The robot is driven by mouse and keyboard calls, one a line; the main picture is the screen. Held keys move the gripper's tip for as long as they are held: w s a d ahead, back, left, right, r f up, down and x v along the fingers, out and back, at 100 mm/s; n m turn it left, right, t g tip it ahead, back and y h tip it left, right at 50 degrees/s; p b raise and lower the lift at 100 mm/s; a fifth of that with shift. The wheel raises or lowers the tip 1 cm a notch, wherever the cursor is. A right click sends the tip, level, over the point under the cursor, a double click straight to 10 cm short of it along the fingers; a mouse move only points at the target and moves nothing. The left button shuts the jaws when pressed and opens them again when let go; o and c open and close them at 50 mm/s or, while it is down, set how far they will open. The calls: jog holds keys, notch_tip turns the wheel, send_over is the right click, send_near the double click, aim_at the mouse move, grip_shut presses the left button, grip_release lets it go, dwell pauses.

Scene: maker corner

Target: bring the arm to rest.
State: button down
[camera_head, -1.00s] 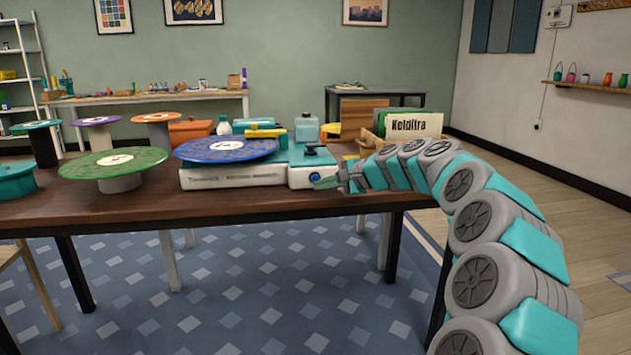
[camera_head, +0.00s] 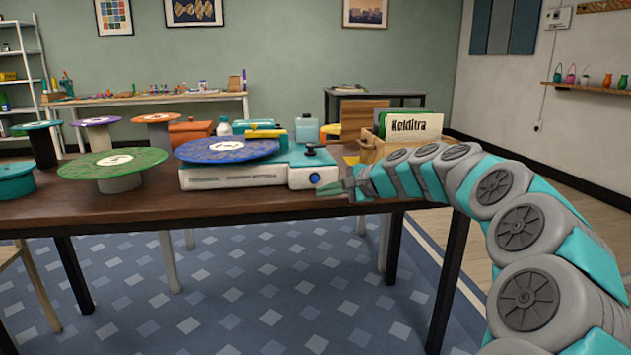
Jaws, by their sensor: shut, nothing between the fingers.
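My arm reaches in from the lower right of the head view and curves over the right end of the brown table (camera_head: 260,204). My gripper (camera_head: 334,188) is shut and empty. It points left, a little above the table top near its front edge. A blue disc (camera_head: 225,149) lies on top of the record player.
A green disc (camera_head: 112,162) on a stand is left of the player; smaller discs stand behind it. A wooden crate of sleeves (camera_head: 372,152) sits behind my arm.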

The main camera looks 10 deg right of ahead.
jog(key=s+a+f+n+g+h, duration=0.1)
jog(key=s+a+f+n+g, duration=0.2)
jog(key=s, duration=0.5)
jog(key=s+a+f+n+g, duration=0.1)
jog(key=s+a+f+n, duration=0.15)
jog(key=s+a, duration=0.4)
jog(key=s+a+f+n+g+h, duration=0.1)
jog(key=s+a+f+n+g, duration=0.15)
jog(key=s, duration=0.65)
jog(key=s+d+f+n+g+h, duration=0.1)
jog(key=s+d+f+n+h, duration=0.1)
jog(key=s, duration=0.7)
jog(key=s+d+f+n+g+h, duration=0.2)
jog(key=s+d+f, duration=0.3)
jog(key=s, duration=0.5)
jog(key=s+d+f+n+g+h, duration=0.1)
jog(key=s+d+f, duration=0.3)
jog(key=s, duration=0.6)
jog(key=shift+f+n+g+h, duration=0.4)
jog(key=shift+f+g+h, duration=0.25)
jog(key=shift+f+h, duration=0.05)
